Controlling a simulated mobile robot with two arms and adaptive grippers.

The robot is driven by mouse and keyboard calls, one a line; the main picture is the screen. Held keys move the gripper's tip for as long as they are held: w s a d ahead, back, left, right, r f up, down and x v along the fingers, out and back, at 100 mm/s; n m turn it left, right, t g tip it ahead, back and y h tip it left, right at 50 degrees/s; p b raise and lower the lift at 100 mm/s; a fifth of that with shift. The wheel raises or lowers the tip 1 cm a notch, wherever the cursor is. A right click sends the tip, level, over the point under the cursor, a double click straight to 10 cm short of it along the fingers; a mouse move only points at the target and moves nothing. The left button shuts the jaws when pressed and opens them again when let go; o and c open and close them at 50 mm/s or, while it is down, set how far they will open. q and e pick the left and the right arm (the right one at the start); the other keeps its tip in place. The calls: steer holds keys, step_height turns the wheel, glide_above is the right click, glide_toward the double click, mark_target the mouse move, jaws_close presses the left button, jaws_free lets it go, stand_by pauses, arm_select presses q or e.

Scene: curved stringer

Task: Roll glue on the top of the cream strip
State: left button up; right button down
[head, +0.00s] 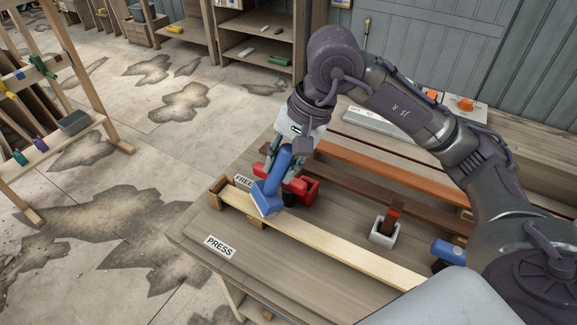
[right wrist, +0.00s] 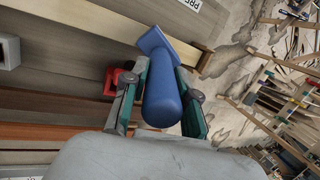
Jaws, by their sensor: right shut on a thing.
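The cream strip (head: 335,244) lies along the front of the workbench, running from the wooden block at its left end toward the lower right. It also shows in the right wrist view (right wrist: 110,22). My right gripper (head: 280,165) is shut on the handle of a blue roller (head: 275,178), tilted with its head down at the strip's left part. In the right wrist view the blue handle (right wrist: 162,98) sits between the fingers and the head reaches the strip's edge. I cannot tell whether the head touches the strip. My left gripper is not in view.
A blue object (head: 446,252) lies at right. Brown and orange strips (head: 385,170) lie farther back. A PRESS label (head: 219,246) marks the front.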

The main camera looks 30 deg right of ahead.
steer(key=shift+w+a+f+b, duration=0.15)
steer(key=shift+w+a, duration=0.25)
steer(key=shift+w, duration=0.2)
steer(key=shift+w+a+r+b, duration=0.1)
steer(key=shift+w+a+b, duration=0.05)
steer(key=shift+w+a, duration=0.35)
steer(key=w+a+b, duration=0.1)
steer(key=w+a, duration=0.2)
steer(key=w, duration=0.2)
steer(key=shift+w+a, duration=0.2)
steer(key=shift+w, duration=0.05)
steer(key=shift+a, duration=0.1)
step_height(320, 180, up, 6)
steer(key=p, duration=0.3)
steer(key=shift+w, duration=0.25)
steer(key=shift+r+p, duration=0.7)
steer(key=shift+r, duration=0.85)
stand_by(0.7)
